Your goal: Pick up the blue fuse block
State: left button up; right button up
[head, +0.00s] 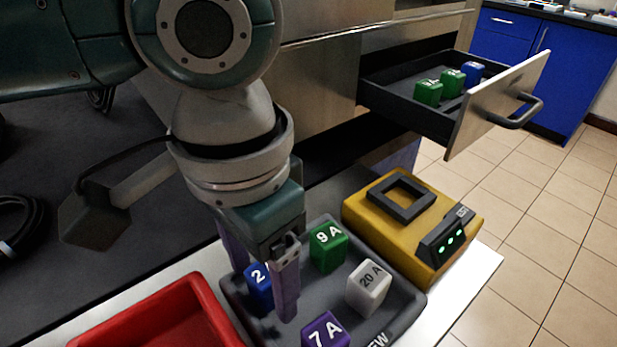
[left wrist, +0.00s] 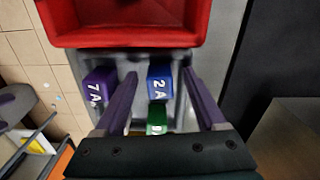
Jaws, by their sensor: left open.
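The blue fuse block (head: 257,292), marked 2 A, stands in a dark grey tray (head: 403,325) and is partly hidden by my left gripper in the head view. My left gripper (head: 264,296) points down over it with its purple fingers apart. In the left wrist view, the blue fuse block (left wrist: 160,84) shows between the two fingertips (left wrist: 159,76), with a gap on each side. Whether the fingers reach down beside it I cannot tell. My right gripper is not in view.
The tray also holds a green 9 A block (head: 328,246), a white 20 A block (head: 368,288) and a purple 7 A block (head: 325,331). A red bin (head: 205,296) stands left, a yellow device (head: 372,222) right. An open drawer (head: 497,103) holds green and blue blocks.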

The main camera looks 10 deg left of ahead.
pick_arm(q)
grip_shut()
dwell(0.5)
jog(key=shift+r, duration=0.15)
